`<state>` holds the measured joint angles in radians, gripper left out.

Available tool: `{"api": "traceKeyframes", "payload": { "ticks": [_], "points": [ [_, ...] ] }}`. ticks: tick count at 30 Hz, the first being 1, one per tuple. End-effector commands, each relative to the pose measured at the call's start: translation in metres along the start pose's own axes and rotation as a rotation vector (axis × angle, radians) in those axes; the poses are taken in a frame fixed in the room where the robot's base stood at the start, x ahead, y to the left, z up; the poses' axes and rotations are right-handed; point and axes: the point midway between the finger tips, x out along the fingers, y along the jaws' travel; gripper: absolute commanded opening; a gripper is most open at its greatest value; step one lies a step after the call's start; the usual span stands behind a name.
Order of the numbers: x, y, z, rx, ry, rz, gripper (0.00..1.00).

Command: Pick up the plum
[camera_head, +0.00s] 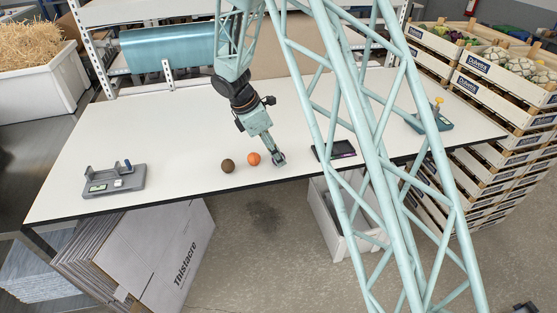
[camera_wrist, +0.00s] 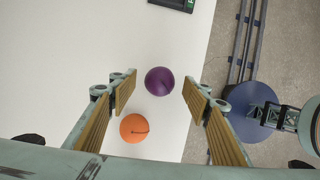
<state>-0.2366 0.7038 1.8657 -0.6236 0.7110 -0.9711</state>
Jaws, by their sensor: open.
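A round purple plum (camera_wrist: 159,81) lies on the white table in the wrist view, midway between and a little ahead of my fingertips. An orange (camera_wrist: 134,127) lies close to the plum, nearer my palm. The orange also shows in the head view (camera_head: 254,159), just left of my gripper.
A brown round fruit (camera_head: 228,166) lies left of the orange. A dark tray (camera_head: 333,150) sits to the right.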

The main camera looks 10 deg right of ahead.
Motion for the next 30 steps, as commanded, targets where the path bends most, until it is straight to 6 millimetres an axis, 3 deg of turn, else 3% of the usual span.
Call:
{"api": "traceKeyframes", "payload": {
  "ticks": [6,23,30],
  "points": [
    [0.0132,-0.0005,-0.0001,0.000,0.000,-0.001,0.44],
    [0.0135,-0.0002,0.0001,0.000,0.000,0.000,0.44],
    [0.0134,-0.0002,0.0002,0.000,0.000,0.000,0.23]
  ]
}}
